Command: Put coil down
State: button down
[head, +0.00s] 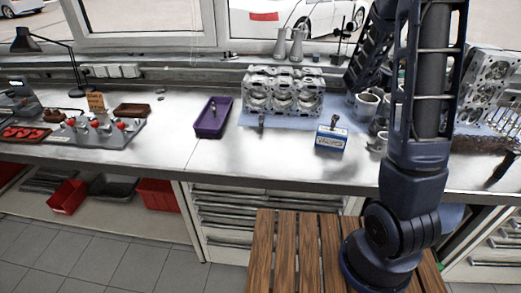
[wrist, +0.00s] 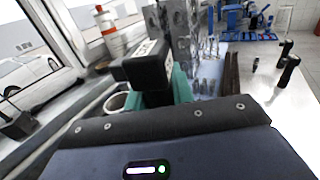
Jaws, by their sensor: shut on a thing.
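The coil (wrist: 147,66) is a black block with a pale label on its end, seen in the wrist view. My gripper (wrist: 160,97) has teal fingers shut on it. The coil is held above the metal workbench, which fills the background. In the head view my arm covers the right side, and the coil and fingertips cannot be made out there.
An engine block (head: 283,92) stands at the back of the workbench (head: 160,165). A purple tray (head: 212,118) and a blue-white box (head: 331,139) are near it. A rack with red-topped parts (head: 105,134) is left. A slatted wooden surface (head: 285,255) is in front. Bench space left of the tray is clear.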

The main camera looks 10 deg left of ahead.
jog(key=a+n+t+y, duration=0.5)
jog(key=a+t, duration=0.1)
jog(key=a, duration=2.9)
jog(key=s+a+n+t+y, duration=0.1)
jog(key=s+a+n+y, duration=0.15)
jog(key=s+a, duration=0.6)
jog(key=s+a+f+n+t+y, duration=0.1)
jog(key=s+a+y, duration=0.3)
jog(key=a, duration=0.8)
jog(key=s+a+n+t+y, duration=0.1)
jog(key=s+a+n, duration=0.1)
jog(key=s+a, duration=0.75)
jog(key=f, duration=0.6)
jog(key=a+f, duration=0.1)
jog(key=f, duration=0.6)
jog(key=w+f, duration=0.1)
jog(key=f, duration=0.5)
jog(key=shift+w+a+f, duration=0.1)
jog(key=shift+a+f, duration=0.1)
jog(key=shift+f, duration=0.1)
jog(key=shift+f, duration=0.1)
jog(key=c, duration=1.2)
grip_release()
